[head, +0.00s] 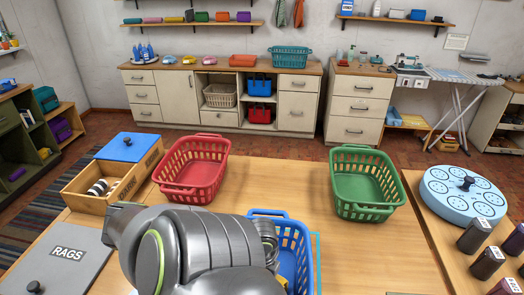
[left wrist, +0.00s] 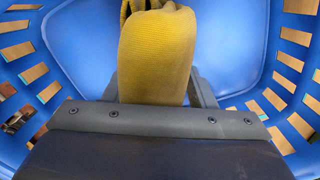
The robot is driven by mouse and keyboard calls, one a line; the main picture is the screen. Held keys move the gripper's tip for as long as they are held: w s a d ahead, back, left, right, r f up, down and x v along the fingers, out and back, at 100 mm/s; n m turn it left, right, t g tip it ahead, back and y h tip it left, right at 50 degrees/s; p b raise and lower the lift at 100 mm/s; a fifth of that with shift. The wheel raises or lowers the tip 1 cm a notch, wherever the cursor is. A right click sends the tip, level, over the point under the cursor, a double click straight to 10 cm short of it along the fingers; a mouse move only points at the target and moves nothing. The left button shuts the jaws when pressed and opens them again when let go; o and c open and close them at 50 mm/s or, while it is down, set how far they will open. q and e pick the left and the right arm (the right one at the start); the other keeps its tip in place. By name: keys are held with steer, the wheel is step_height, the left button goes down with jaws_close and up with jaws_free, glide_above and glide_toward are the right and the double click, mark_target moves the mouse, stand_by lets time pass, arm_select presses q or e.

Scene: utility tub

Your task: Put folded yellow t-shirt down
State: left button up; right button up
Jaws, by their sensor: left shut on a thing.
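The folded yellow t-shirt (left wrist: 158,55) shows in the left wrist view, upright between the fingers of my left gripper (left wrist: 155,90). The gripper is shut on it. Shirt and gripper are inside the blue basket (left wrist: 228,40), with its slotted walls on both sides and its smooth floor beyond. I cannot tell whether the shirt touches the floor. My right gripper is not in view.
A red basket (head: 193,168) and a green basket (head: 366,183) stand on the table beyond the blue one. A wooden box with a blue lid (head: 128,147) and a grey RAGS lid (head: 62,255) are at left. A round light-blue container (head: 463,195) is at right. Table between baskets is clear.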

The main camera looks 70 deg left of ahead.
arm_select(q)
steer(key=shift+f, duration=0.15)
steer(key=o, duration=1.1)
step_height(320, 180, up, 11)
steer(key=shift+f+p, duration=0.1)
steer(key=shift+p, duration=0.9)
steer(key=shift+r+p, duration=0.3)
steer(key=shift+r, duration=0.45)
